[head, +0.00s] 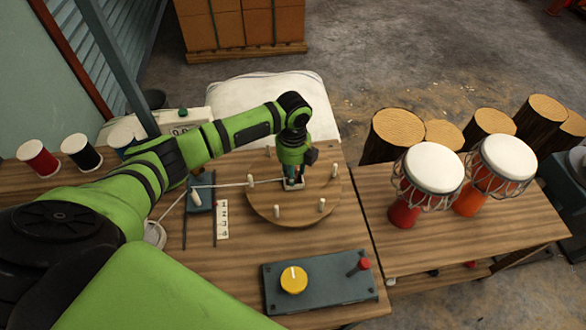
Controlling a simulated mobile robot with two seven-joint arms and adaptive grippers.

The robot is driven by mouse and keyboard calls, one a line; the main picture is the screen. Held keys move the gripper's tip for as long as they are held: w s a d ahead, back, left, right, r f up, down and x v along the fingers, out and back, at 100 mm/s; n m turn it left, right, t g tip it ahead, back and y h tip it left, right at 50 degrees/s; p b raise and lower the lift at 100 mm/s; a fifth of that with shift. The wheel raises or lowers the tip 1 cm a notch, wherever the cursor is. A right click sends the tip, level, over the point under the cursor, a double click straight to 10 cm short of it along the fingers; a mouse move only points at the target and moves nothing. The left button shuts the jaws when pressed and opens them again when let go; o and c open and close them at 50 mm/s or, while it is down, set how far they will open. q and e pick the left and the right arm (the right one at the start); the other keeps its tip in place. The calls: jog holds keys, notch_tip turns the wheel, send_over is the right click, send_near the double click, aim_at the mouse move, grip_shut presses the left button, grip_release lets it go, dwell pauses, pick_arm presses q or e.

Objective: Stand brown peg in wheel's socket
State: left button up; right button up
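The wheel (270,209) is a round wooden disc on the table, with several short white pegs standing around its rim. My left gripper (293,183) points down over the middle of the wheel, at a small pale-edged square piece (299,187) that looks like the socket. The fingers are small and partly hidden by my own wrist, so I cannot tell whether they are open or shut. I cannot make out the brown peg; it may be hidden at the gripper. My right gripper is not in view.
A grey panel with a yellow knob (293,279) and red-tipped lever (361,266) lies in front of the wheel. A white cord (228,185) runs left from the wheel. Two goblet drums (434,168) (508,157) stand on the right table. Thread spools (38,158) stand at left.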

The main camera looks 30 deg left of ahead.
pick_arm(q)
jog(key=shift+r, duration=0.15)
notch_tip(320, 180, up, 12)
jog(key=b, duration=0.2)
dwell(0.5)
dwell(0.4)
